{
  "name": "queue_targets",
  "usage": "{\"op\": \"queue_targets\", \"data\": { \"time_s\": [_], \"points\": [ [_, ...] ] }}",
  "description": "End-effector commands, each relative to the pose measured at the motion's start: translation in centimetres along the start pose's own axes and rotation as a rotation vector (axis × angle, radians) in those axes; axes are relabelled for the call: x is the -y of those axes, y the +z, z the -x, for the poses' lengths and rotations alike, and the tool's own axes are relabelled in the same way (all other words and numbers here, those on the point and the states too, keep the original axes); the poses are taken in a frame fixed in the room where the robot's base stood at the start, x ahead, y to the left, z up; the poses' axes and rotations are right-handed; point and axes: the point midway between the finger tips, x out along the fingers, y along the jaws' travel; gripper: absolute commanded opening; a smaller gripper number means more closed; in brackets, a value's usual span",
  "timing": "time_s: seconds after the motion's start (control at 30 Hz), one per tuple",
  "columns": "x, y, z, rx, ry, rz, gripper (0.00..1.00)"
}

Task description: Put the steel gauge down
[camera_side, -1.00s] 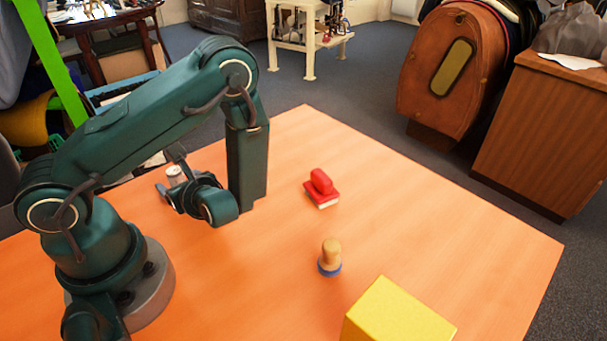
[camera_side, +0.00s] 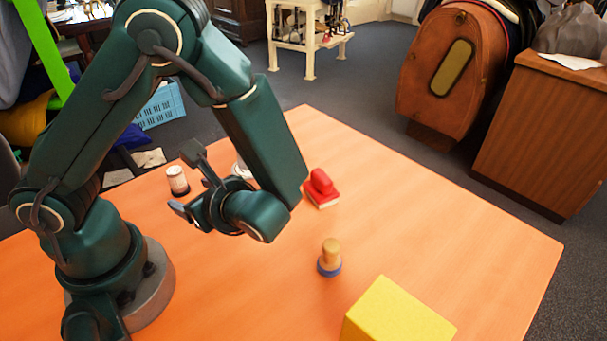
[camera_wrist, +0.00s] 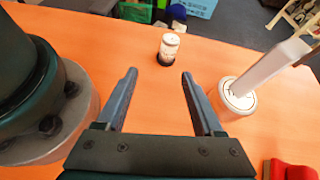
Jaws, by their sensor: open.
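My gripper (camera_wrist: 159,72) is open, with nothing between its fingers in the wrist view. In the side view my gripper (camera_side: 184,182) is above the left part of the orange table. I cannot tell for sure which thing is the steel gauge. A pale straight bar (camera_wrist: 272,66) rises at a slant from a round white piece (camera_wrist: 238,100), right of my fingers; I cannot tell whether they are joined. A small white cylinder with a dark base (camera_wrist: 168,47) stands upright beyond my fingertips, apart from them; it also shows in the side view (camera_side: 177,180).
A red block (camera_side: 321,188) lies right of my arm. A wooden-handled stamp with a blue base (camera_side: 330,257) and a yellow box (camera_side: 396,318) stand nearer the front. The table's right part (camera_side: 450,240) is clear.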

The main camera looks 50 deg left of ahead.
Motion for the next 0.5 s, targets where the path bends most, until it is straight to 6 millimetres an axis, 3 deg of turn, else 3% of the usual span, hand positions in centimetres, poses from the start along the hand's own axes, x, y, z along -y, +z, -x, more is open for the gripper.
{"op": "queue_targets", "data": {
  "time_s": [0.3,0.5],
  "points": [
    [-2.0,1.3,3.2,-0.42,0.27,0.515,0.69],
    [-1.9,2.1,6.1,-0.691,0.401,0.861,0.69]
  ]
}}
